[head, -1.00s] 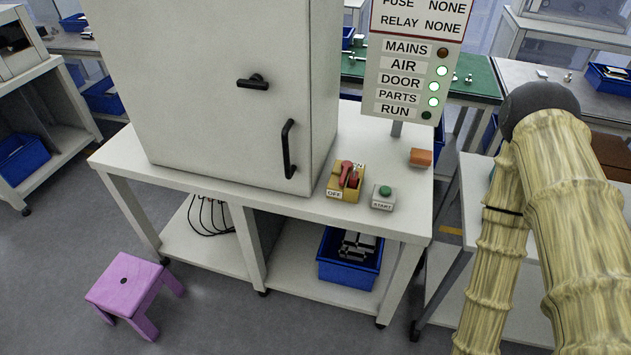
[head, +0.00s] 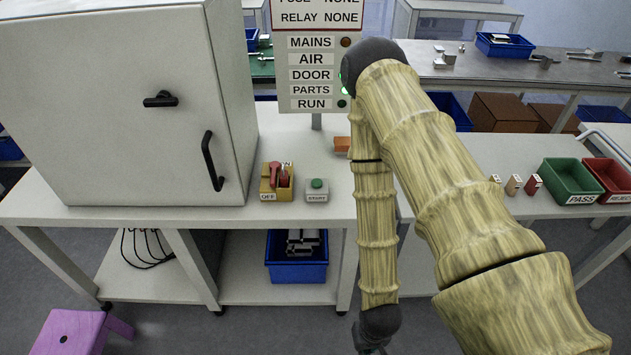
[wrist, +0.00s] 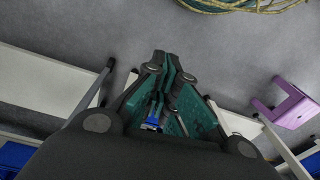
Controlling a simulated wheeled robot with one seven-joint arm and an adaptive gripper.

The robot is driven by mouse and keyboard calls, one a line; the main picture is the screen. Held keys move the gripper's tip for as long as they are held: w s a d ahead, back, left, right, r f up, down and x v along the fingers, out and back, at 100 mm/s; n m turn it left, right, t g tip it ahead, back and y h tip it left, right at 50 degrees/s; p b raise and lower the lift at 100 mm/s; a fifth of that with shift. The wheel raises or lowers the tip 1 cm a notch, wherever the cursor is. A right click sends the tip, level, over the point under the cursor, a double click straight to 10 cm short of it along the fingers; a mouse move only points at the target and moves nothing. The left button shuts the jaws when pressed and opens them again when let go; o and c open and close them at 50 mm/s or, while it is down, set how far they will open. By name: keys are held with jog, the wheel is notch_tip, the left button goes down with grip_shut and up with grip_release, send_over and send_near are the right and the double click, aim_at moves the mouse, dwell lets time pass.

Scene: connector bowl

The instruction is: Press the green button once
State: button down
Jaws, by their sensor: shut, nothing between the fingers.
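The green button (head: 317,183) sits on top of a small grey box (head: 317,195) labelled START, on the white table (head: 120,206) in the head view. It stands to the right of a yellow box (head: 274,188) with a red switch handle and an OFF label. My gripper shows in the wrist view (wrist: 160,62), shut and empty, pointing down at the floor. In the head view only its upper part shows, at the bottom edge, below the table top and to the right of the button. The button is not in the wrist view.
A grey cabinet (head: 110,110) stands left on the table. A sign panel (head: 318,75) rises behind the button. An orange block (head: 342,144) lies near my arm. A pink stool (head: 65,335) is on the floor at left. A blue bin (head: 297,268) sits on the lower shelf.

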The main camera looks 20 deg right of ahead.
jog(key=w+a+r+m+t+y+p, duration=0.1)
jog(key=w+a+r+m, duration=0.15)
jog(key=w, duration=0.55)
jog(key=w+a+r+m+t+p, duration=0.1)
jog(key=w+r+m, duration=0.1)
jog(key=w+m, duration=0.35)
jog(key=m+t+y+p, duration=0.15)
jog(key=m+t, duration=0.25)
jog(key=m, duration=0.4)
send_near(314, 183)
jog(key=shift+y, duration=0.25)
jog(key=s+a+f, duration=0.2)
jog(key=a+f, duration=0.1)
jog(key=s+a+f, duration=0.1)
jog(key=a+f, duration=0.1)
jog(key=shift+s+f, duration=0.15)
jog(key=w+d+r+m+t, duration=0.1)
jog(key=w+r+m, duration=0.3)
jog(key=w+r, duration=0.4)
notch_tip(314, 183, up, 3)
jog(key=shift+w+d+f+t+y+p, duration=0.2)
jog(key=shift+w+d+t+y+p, duration=0.15)
jog(key=shift+d, duration=0.55)
jog(key=shift+s+f, duration=0.1)
jog(key=shift+f+b, duration=3.3)
jog(key=shift+f, duration=1.05)
jog(key=shift+f, duration=0.1)
jog(key=shift+f+b, duration=0.3)
jog(key=shift+b, duration=0.15)
